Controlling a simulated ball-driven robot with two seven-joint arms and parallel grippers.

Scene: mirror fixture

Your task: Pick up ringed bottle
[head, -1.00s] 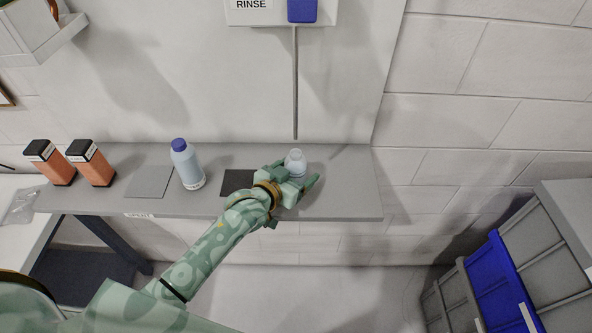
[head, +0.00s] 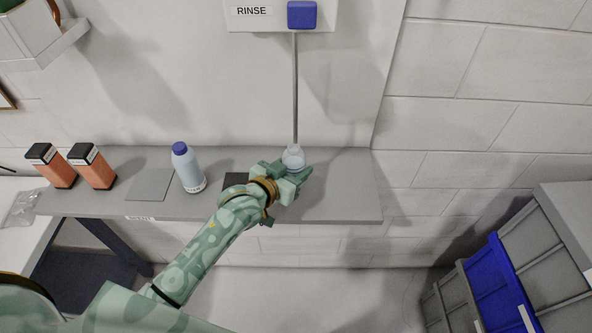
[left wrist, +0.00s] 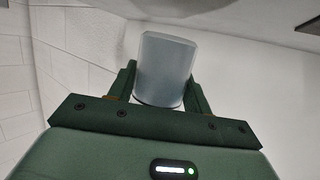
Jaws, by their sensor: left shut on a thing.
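A pale, translucent bottle (head: 293,158) is held upright or nearly so at the right part of the grey shelf, its narrow top meeting the lower end of a thin rod in the head view. My left gripper (head: 291,180) is shut on it from the front and hides its lower part. In the left wrist view the bottle (left wrist: 165,70) sits between both fingers, with a dark line around its near end. I cannot make out a clear ring in the head view. My right gripper is not in view.
A blue-capped bottle (head: 188,168) stands left of my gripper on the shelf (head: 345,190). Two orange, black-topped containers (head: 95,168) stand farther left. A grey mat (head: 150,184) lies between. The thin rod (head: 295,90) hangs from the RINSE box (head: 265,14). Blue and grey bins (head: 497,280) stand right.

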